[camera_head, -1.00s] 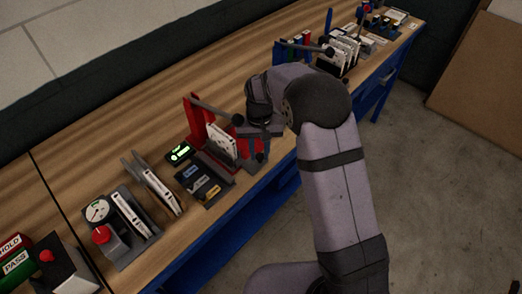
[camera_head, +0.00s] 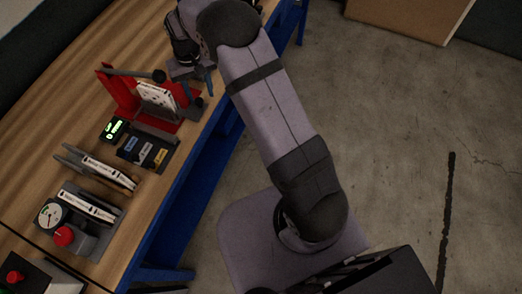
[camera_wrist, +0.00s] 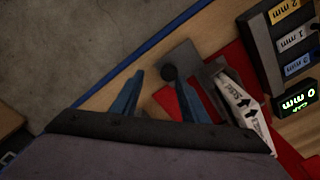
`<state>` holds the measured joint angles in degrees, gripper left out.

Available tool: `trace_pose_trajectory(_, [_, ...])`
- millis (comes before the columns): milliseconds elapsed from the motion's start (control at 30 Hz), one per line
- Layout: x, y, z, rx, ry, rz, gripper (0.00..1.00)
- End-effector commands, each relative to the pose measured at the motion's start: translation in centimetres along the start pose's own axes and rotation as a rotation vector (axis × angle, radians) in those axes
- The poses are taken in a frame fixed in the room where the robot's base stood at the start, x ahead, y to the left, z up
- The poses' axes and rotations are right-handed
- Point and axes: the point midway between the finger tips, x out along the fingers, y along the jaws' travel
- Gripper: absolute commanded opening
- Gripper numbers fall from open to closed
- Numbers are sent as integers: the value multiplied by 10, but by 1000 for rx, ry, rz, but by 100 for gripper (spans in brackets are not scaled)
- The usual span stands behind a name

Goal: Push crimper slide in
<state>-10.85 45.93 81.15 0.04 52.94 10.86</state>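The red crimper (camera_head: 122,95) stands on the wooden bench, with a lever (camera_head: 135,73) that ends in a black knob. A white boxed filter (camera_head: 158,98) stands in it and also shows in the wrist view (camera_wrist: 243,105), printed with arrows. A dark round knob (camera_head: 197,102), which looks like the slide's, sits at the crimper's front side near the bench edge. It shows in the wrist view (camera_wrist: 169,72) near my right-hand fingertip. My gripper (camera_head: 199,82) is open and empty, its blue fingers apart in the wrist view (camera_wrist: 159,76). Whether it touches the knob cannot be told.
A green-lit display (camera_head: 115,129) reading "mm" and a dark tray with gauge blocks (camera_head: 145,154) lie beside the crimper. A rack with a filter (camera_head: 105,170) and a dial gauge with a red button (camera_head: 52,215) stand nearer. The bench's blue edge drops to open floor.

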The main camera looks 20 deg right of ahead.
Motion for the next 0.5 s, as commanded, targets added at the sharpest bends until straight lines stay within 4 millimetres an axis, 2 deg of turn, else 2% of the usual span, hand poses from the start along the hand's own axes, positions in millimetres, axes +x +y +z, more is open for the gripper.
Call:
trace_pose_trajectory(33, [0, 8, -7, 3, 0, 1, 40])
trace_pose_trajectory(333, [0, 42, -40, 2, 1, 1, 40])
trace_pose_trajectory(500, [-22, 41, -41, -1, 5, 1, 40])
